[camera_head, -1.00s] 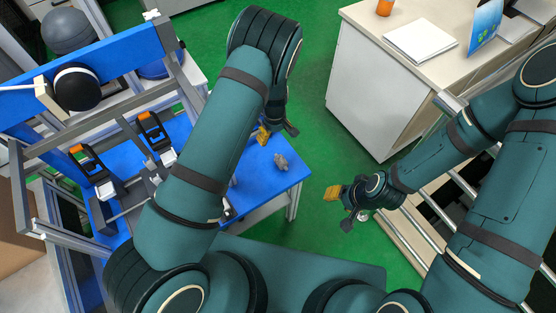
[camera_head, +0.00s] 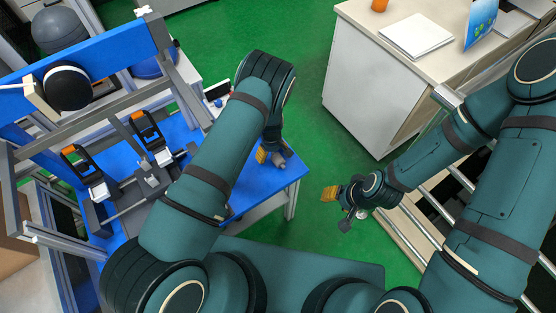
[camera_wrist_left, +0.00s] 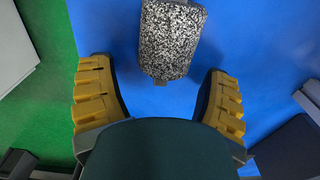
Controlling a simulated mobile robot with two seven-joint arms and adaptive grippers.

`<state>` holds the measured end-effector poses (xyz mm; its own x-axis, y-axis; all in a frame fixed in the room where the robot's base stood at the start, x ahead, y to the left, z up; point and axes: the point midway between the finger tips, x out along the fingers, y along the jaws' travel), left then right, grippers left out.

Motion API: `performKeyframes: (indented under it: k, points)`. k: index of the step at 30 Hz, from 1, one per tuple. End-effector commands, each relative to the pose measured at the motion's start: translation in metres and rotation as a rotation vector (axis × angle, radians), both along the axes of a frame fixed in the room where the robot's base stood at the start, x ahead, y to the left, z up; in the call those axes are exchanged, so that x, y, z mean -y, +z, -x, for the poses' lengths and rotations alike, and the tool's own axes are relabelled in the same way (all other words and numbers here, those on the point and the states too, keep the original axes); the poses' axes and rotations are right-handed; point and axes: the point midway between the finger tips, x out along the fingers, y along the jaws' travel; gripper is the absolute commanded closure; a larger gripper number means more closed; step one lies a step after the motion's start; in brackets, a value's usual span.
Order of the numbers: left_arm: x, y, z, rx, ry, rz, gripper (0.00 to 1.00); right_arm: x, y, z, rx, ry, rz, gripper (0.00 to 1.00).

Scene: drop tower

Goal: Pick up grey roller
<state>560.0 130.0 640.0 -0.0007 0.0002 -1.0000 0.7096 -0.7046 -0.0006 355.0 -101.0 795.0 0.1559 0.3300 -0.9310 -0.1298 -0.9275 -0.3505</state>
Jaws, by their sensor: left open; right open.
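The grey roller (camera_wrist_left: 171,38), speckled black and white, lies on the blue tabletop in the left wrist view. In the head view the roller (camera_head: 279,162) shows as a small grey piece near the table's right corner, partly beside my gripper. My left gripper (camera_head: 268,156) is at the roller; in the left wrist view its two yellow fingers (camera_wrist_left: 160,95) are spread wide and empty, with the roller just ahead of the gap between them. My right gripper (camera_head: 338,205) is open and empty, out over the green floor right of the table.
The blue table (camera_head: 245,194) carries a metal frame (camera_head: 95,130) with orange-tipped clamps (camera_head: 147,130) on its left. A white cabinet (camera_head: 375,90) stands at upper right. Green floor (camera_head: 290,235) lies between them.

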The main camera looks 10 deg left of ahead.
Motion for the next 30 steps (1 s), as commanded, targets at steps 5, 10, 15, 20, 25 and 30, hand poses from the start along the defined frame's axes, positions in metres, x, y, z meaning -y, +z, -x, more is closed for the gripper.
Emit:
performKeyframes:
  k: [5, 10, 15, 20, 25, 30]
  points:
    - [0.0001, -0.0008, -0.0004, 0.001, 0.0, 0.001, 0.23, 0.0, 0.0001, 0.0002, -0.001, 0.0, 0.0, 0.53]
    - [0.0001, -0.0007, -0.0003, 0.001, 0.0, 0.001, 0.57, 0.0, 0.0001, 0.0001, 0.0, 0.0, 0.0, 0.53]
    - [0.0002, -0.0006, -0.0002, 0.001, 0.0, 0.001, 1.0, 0.0, 0.0001, 0.0001, 0.0, 0.0, 0.0, 0.53]
    - [0.0002, -0.0008, -0.0001, 0.0, 0.0, 0.0, 1.0, 0.0, 0.0001, 0.0, 0.0, 0.0, 0.0, 0.53]
    - [0.0003, -0.0009, 0.0, 0.0, 0.0, 0.0, 1.0, 0.0, 0.0, 0.0, 0.0, 0.0, 0.0, 0.53]
    - [0.0004, 0.0031, -0.0003, 0.001, 0.0, 0.001, 1.0, 0.0, 0.0006, -0.0001, 0.0, 0.0, 0.0, 0.53]
